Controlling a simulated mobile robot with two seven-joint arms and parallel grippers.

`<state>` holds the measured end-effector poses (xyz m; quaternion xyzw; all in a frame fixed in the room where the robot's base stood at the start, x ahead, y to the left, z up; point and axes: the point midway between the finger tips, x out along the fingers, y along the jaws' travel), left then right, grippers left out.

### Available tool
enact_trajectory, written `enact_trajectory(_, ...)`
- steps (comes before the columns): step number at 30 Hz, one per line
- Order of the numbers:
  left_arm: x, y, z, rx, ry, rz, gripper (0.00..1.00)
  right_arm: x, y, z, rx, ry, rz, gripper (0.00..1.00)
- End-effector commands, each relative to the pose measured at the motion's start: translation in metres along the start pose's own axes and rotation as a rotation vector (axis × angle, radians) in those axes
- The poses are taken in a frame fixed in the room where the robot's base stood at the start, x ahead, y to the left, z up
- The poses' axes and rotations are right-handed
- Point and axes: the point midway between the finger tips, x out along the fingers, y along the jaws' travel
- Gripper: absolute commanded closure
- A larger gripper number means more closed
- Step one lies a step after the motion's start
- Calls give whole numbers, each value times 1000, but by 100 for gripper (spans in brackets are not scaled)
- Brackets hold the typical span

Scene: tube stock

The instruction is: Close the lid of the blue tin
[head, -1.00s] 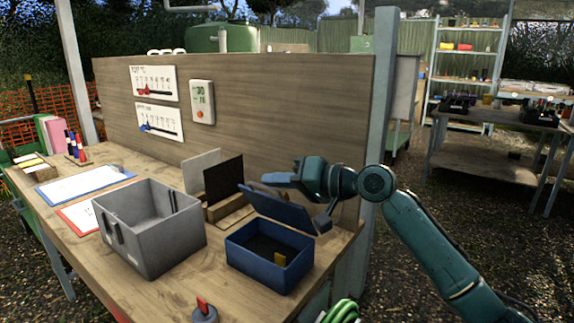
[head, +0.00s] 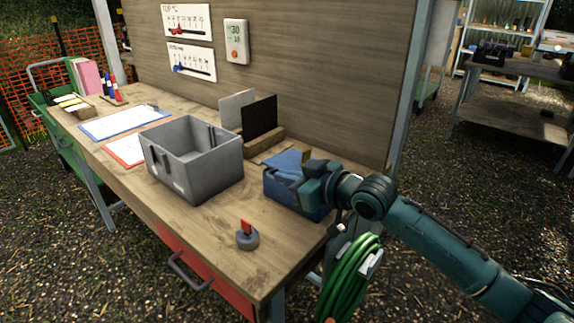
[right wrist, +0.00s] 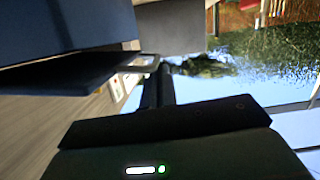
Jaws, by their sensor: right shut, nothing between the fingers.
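The blue tin (head: 283,196) stands at the right end of the wooden bench. Its blue lid (head: 288,160) is lowered over the tin, and my right gripper (head: 300,184) covers part of it. In the right wrist view the lid (right wrist: 75,76) is a dark plate at a slight angle to the tin's body (right wrist: 60,25), with a narrow gap between them. The shut, empty fingers of my right gripper (right wrist: 157,75) are close to the lid's edge; I cannot tell whether they touch. My left gripper is not in view.
A grey open box (head: 190,172) stands left of the tin. A dark panel (head: 260,118) in a wooden holder is behind it. A grey knob with a red tab (head: 247,236) sits in front. A green hose coil (head: 350,280) hangs at the bench end.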

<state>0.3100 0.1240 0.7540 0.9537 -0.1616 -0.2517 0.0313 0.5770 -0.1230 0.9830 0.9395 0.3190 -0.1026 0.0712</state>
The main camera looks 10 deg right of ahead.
Motion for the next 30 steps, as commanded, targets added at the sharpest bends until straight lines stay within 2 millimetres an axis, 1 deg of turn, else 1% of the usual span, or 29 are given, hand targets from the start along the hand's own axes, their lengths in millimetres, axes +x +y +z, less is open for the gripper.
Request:
enact_trajectory(1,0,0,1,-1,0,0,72,1,0,6,-24,-3,6,100)
enact_trajectory(3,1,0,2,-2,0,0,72,2,1,11,-56,-3,14,100)
enact_trajectory(10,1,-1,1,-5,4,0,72,5,3,20,-120,-2,30,100)
enact_trajectory(26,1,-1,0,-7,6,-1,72,6,4,23,-137,-3,34,100)
enact_trajectory(30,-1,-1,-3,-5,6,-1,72,5,4,20,-137,-3,34,100)
